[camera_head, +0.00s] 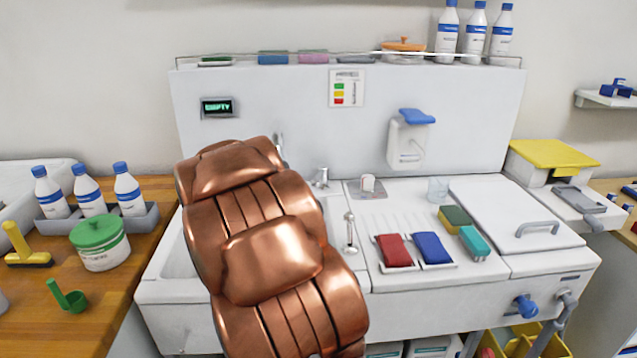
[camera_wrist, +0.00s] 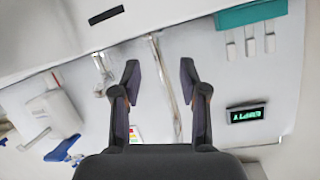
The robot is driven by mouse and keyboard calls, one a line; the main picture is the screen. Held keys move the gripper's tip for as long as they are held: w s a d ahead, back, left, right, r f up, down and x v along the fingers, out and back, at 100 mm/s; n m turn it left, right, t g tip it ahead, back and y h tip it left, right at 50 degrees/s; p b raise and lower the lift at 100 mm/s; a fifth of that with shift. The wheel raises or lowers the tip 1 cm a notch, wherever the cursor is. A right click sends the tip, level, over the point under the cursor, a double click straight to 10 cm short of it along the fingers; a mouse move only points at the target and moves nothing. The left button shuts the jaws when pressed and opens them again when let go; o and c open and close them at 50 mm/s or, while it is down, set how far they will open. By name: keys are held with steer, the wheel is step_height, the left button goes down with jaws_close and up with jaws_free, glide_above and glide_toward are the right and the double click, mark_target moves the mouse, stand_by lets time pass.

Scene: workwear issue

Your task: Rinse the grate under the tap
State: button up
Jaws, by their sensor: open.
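My gripper (camera_wrist: 160,76) shows in the wrist view with its two dark fingers spread apart and nothing held between them. A slim metal fixture (camera_wrist: 164,72) against the white surface appears between and beyond the fingers; I cannot tell whether it touches them. In the head view my copper arm covers most of the white sink (camera_head: 176,262) and hides my gripper. A chrome tap fitting (camera_head: 321,179) stands just right of the arm, and part of another metal fitting (camera_head: 279,143) shows above it. I cannot make out the grate in either view.
A bottle rack (camera_head: 100,216) and green-lidded tub (camera_head: 101,243) stand on the wooden counter at left. Red (camera_head: 394,250) and blue (camera_head: 432,248) pads and sponges lie on the drainboard. A dispenser (camera_head: 407,145) hangs behind. The wall display (camera_head: 217,107) reads EMPTY.

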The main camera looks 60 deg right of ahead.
mark_target(314, 185)
steer(key=s+d+m+h, duration=0.1)
steer(key=s+d, duration=0.1)
steer(key=d, duration=0.1)
steer(key=s+d+r+m+g+h, duration=0.1)
steer(key=s+d+h, duration=0.1)
steer(key=d, duration=0.2)
steer(key=s+d+m+g+h+b, duration=0.1)
steer(key=s+d+h, duration=0.1)
steer(key=d, duration=0.1)
steer(key=shift+s+d+r, duration=0.25)
steer(key=shift+s+d, duration=0.05)
steer(key=shift+d, duration=0.05)
steer(key=shift+w+d+r, duration=0.1)
steer(key=shift+d, duration=0.5)
steer(key=shift+p+x, duration=0.7)
steer(key=shift+x, duration=2.55)
steer(key=shift+c, duration=0.4)
jaws_close()
